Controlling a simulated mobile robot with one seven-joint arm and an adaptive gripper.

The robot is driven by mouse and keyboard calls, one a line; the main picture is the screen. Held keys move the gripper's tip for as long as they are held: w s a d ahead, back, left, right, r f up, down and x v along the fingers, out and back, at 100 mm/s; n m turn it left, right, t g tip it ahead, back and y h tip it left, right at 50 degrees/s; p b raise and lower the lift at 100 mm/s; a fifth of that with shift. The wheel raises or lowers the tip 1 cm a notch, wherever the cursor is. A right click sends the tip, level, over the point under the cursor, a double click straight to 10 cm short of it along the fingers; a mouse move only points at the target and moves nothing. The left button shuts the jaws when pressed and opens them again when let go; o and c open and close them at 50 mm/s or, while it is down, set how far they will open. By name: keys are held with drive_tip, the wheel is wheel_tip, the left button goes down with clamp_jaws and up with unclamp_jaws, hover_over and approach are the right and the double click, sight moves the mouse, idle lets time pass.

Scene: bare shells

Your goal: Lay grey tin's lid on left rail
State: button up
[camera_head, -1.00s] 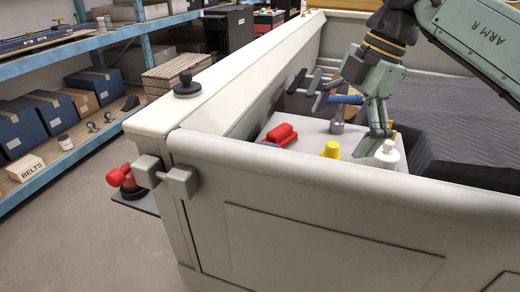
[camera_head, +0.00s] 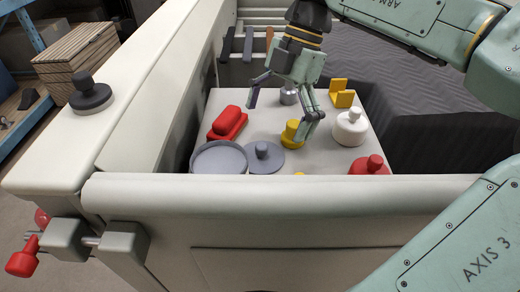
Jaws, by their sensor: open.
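A round, shallow grey tin (camera_head: 204,161) stands at the near left of the white surface inside the truck bed; its top looks open. A flat grey lid (camera_head: 275,164) with a round knob lies right beside it. The left rail (camera_head: 140,90) is the broad pale top of the bed's left wall. A darker knobbed disc (camera_head: 91,95) sits on this rail. My gripper (camera_head: 280,122) is open and empty, pointing down over the white surface, above and behind the grey lid, near a yellow knobbed object.
On the white surface are a red block-like dish (camera_head: 228,123), the yellow object (camera_head: 292,134), a silver item (camera_head: 289,96), a yellow bracket (camera_head: 342,93), a white bottle (camera_head: 350,128) and a red knobbed item (camera_head: 369,166). The near bed wall (camera_head: 280,195) stands in front.

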sight(262, 146)
drive_tip(key=shift+a+p+x, duration=0.2)
drive_tip(key=shift+p+x, duration=0.35)
drive_tip(key=shift+x, duration=1.1)
drive_tip(key=shift+a+p+x, duration=0.15)
drive_tip(key=shift+p+x, duration=0.35)
drive_tip(key=shift+x, duration=1.15)
drive_tip(key=shift+w+r, duration=0.1)
drive_tip(key=shift+w, duration=0.05)
drive_tip(key=c, duration=1.8)
